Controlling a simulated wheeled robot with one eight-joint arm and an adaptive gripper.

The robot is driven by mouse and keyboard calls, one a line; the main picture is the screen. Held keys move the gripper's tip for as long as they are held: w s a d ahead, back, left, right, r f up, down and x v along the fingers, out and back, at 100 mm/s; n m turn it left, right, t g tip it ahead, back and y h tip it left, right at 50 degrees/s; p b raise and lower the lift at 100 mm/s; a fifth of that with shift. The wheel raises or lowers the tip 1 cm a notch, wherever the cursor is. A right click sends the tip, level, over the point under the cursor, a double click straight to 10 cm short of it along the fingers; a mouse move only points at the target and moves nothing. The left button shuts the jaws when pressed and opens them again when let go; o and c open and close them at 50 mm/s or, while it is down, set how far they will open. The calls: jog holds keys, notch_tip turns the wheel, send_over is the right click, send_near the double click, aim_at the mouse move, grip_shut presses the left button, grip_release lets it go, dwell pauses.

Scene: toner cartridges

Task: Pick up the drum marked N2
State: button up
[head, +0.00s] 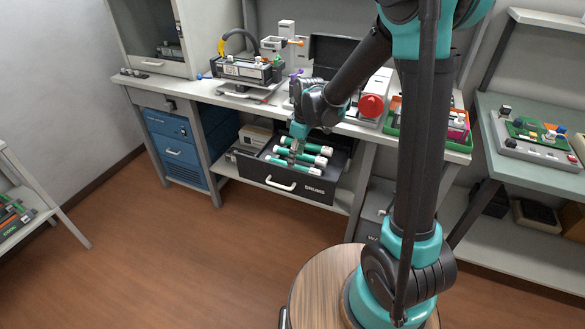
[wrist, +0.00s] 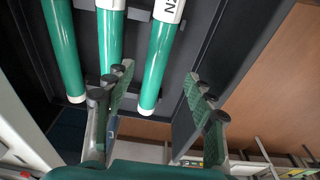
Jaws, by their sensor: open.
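Three green drums with white end parts lie side by side in the open drawer marked DRUMS (head: 290,184). The head view shows the upper drum (head: 314,148), the middle drum (head: 300,158) and the lower drum (head: 293,167). In the wrist view, the right-hand drum (wrist: 160,62) has a white label with an N; the rest of its marking is cut off at the top edge. My gripper (wrist: 158,76) is open, its fingers on either side of that drum's end, with nothing held. In the head view my gripper (head: 296,143) is over the drums and hides part of them.
The drawer's side wall (wrist: 205,45) runs close to the right finger. The workbench top (head: 200,92) overhangs behind the drawer, with a grey device (head: 245,70) and a red knob (head: 371,106) on it. Open floor (head: 170,240) lies in front.

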jog(key=f, duration=0.2)
jog(key=w+a+f, duration=0.1)
jog(key=shift+f, duration=0.95)
grip_shut()
